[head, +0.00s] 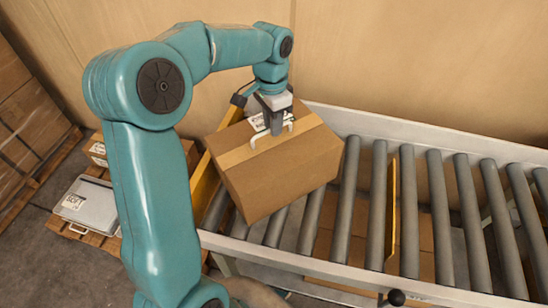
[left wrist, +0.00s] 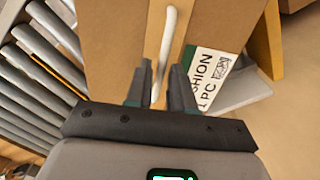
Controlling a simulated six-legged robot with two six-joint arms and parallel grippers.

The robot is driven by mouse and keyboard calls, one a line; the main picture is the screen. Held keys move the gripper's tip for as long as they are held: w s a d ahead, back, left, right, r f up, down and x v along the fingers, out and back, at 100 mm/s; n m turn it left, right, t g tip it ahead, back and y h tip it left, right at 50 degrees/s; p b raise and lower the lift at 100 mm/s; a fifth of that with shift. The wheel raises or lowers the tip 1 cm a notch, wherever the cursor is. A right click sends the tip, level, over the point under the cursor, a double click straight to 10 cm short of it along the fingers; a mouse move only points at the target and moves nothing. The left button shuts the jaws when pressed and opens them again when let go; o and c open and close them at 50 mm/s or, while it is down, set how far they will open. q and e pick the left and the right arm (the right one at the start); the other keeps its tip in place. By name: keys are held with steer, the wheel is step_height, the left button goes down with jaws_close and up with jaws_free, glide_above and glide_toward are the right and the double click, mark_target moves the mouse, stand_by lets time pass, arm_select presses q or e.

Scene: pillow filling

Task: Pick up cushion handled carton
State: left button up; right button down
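The cushion carton (head: 280,170) is a brown box with a tan tape strip and a white handle (head: 270,132) on top. It sits turned at an angle at the left end of the roller conveyor; I cannot tell whether its underside touches the rollers. My left gripper (head: 275,128) points down at the handle. In the left wrist view, its two fingers (left wrist: 162,72) stand apart on either side of the white handle (left wrist: 168,40), with a gap showing. My right gripper is not in view.
The conveyor rollers (head: 345,200) run right, empty beyond the carton, with a yellow upright divider (head: 393,210) across them. A yellow guard (head: 204,182) stands at the left end. A pallet with a grey case (head: 88,200) is on the floor left. A wall is close behind.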

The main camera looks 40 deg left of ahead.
arm_select(q)
jaws_close()
steer(key=shift+w, duration=0.1)
stand_by(1.2)
